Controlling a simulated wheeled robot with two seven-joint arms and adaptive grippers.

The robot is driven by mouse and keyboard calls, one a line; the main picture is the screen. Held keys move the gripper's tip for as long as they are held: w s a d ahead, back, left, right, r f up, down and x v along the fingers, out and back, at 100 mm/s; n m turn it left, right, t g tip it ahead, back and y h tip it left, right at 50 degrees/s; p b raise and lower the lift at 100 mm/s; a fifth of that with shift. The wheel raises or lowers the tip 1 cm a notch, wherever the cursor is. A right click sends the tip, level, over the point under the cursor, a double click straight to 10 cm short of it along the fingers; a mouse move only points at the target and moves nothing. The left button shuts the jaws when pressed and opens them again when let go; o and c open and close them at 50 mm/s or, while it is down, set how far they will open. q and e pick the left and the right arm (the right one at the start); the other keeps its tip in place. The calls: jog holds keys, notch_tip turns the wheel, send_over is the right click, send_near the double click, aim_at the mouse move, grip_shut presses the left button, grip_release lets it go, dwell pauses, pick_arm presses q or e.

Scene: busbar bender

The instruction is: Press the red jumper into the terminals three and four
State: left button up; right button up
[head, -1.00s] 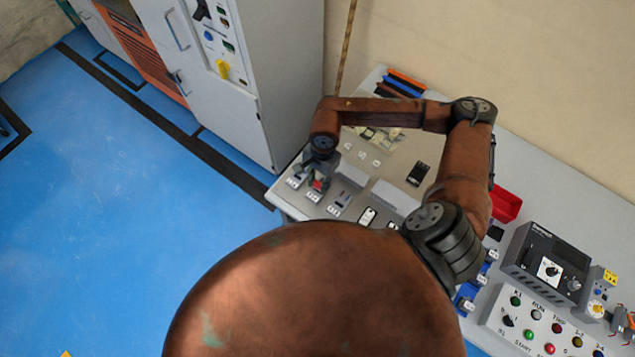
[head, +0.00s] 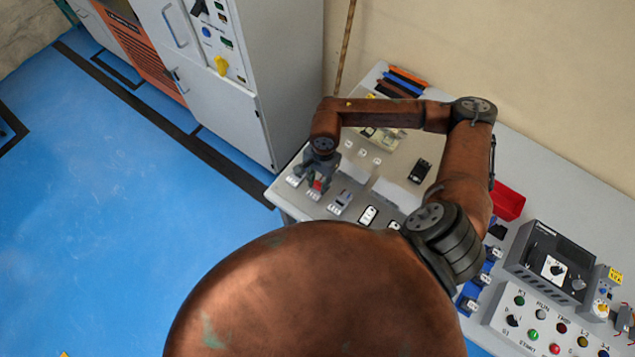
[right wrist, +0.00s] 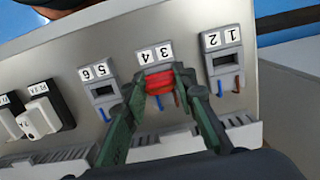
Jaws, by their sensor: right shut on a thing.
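The red jumper (right wrist: 160,82) is between the fingertips of my right gripper (right wrist: 162,84), at the front of the terminal block labelled 3 and 4 (right wrist: 154,56). It also shows in the head view (head: 317,186) under the gripper. The fingers are shut on it and hide its sides and much of the block's opening. Whether it is fully seated cannot be told. Blue and red wires show below the block. My left gripper is not in view.
Block 1 2 (right wrist: 223,60) and block 5 6 (right wrist: 98,84) flank the held spot closely. Grey ducts lie below them. On the bench are a red bin (head: 508,203), a black device (head: 548,262) and a button panel (head: 540,320). A grey cabinet (head: 235,90) stands left.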

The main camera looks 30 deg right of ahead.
jog(key=shift+f, duration=0.3)
jog(key=o, duration=1)
jog(key=r, duration=0.4)
jog(key=d+r, duration=0.1)
jog(key=r, duration=0.7)
jog(key=shift+w+d, duration=0.2)
jog(key=shift+w, duration=0.05)
